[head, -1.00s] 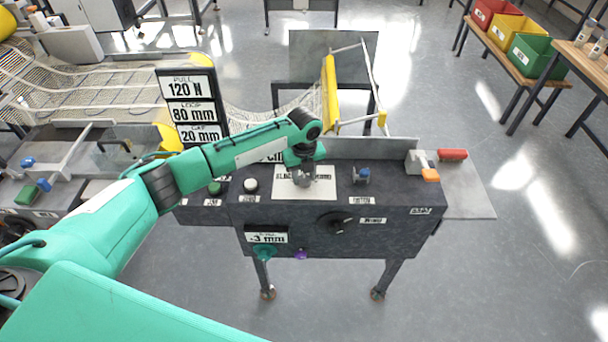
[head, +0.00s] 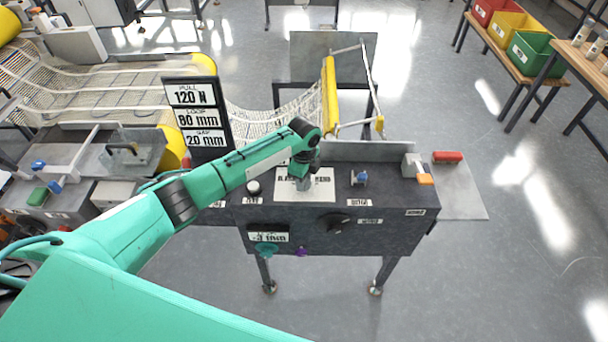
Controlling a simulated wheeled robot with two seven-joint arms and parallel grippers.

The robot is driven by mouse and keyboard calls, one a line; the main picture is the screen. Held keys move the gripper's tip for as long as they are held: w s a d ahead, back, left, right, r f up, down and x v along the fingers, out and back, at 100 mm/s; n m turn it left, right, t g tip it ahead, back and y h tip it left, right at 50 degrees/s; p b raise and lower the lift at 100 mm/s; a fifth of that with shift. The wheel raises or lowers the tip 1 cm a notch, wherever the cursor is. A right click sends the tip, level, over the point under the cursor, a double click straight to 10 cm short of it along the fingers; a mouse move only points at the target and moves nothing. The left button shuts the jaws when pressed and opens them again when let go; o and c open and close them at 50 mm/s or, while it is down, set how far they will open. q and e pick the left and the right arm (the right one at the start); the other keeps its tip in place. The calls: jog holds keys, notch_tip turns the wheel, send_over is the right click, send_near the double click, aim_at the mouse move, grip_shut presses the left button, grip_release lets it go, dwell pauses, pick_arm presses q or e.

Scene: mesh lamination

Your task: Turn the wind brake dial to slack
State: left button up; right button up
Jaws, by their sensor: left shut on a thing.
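A white plate (head: 320,188) with partly covered black lettering, its left word looking like "SLACK", lies on top of the dark control console (head: 390,200). My left gripper (head: 303,184) points down at the plate's middle. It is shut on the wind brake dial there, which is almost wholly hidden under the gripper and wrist. Which way the dial points cannot be seen. My right gripper is out of view.
On the console are a blue-topped control (head: 359,178), a black front knob (head: 334,223) and a white button (head: 253,187). A display sign (head: 196,118) stands behind my left forearm. A yellow roller (head: 329,95) with mesh is behind the console.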

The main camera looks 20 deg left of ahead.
pick_arm(q)
jog(key=shift+n+p, duration=0.6)
jog(key=shift+n, duration=0.7)
jog(key=o, duration=1)
jog(key=shift+r, duration=0.5)
notch_tip(320, 180, up, 13)
jog(key=b, duration=0.4)
